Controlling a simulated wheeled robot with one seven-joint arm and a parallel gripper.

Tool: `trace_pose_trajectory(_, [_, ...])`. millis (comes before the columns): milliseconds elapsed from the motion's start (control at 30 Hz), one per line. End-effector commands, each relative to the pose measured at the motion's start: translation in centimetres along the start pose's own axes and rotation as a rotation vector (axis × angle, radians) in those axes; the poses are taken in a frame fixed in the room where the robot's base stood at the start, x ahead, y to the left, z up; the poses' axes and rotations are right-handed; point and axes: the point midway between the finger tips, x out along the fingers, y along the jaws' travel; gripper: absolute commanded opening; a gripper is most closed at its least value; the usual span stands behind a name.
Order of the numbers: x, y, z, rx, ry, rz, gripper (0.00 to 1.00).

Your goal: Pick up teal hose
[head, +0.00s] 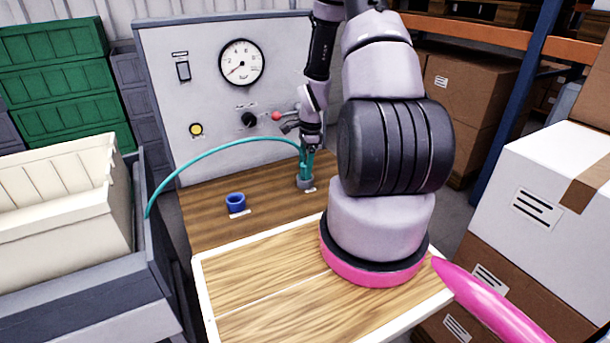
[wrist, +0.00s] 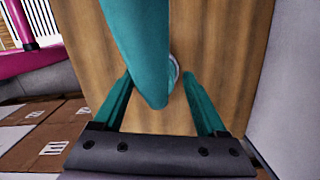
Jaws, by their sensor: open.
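The teal hose (head: 222,148) arcs in the head view from the cart side on the left over to my gripper above the wooden bench. Its near end drops toward a small grey holder (head: 305,183) on the bench. My gripper (head: 306,165) points down over this holder, with teal fingers that blend with the hose. In the wrist view the hose (wrist: 138,45) fills the middle and lies between the two spread fingers (wrist: 156,82). The grey holder (wrist: 174,70) is partly hidden behind the hose.
A blue cup (head: 236,203) stands on the bench left of the holder. Behind rises a grey panel (head: 215,105) with a gauge, a yellow button, a black knob and a red-tipped lever. A cart with a cream crate (head: 60,210) is left; cardboard boxes (head: 545,200) are right.

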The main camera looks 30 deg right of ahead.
Motion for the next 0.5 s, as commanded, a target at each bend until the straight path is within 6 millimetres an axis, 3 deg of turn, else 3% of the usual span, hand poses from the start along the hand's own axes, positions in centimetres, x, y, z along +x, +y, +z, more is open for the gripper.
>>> trace_pose_trajectory(133, [-0.04, -0.01, -0.01, 0.000, 0.000, 0.000, 0.70])
trace_pose_trajectory(300, [-0.06, 0.00, -0.01, 0.000, 0.000, 0.000, 0.05])
trace_pose_trajectory(333, [-0.06, 0.00, -0.02, 0.000, 0.000, 0.000, 0.00])
trace_pose_trajectory(500, [-0.07, -0.01, -0.01, 0.000, 0.000, 0.000, 0.00])
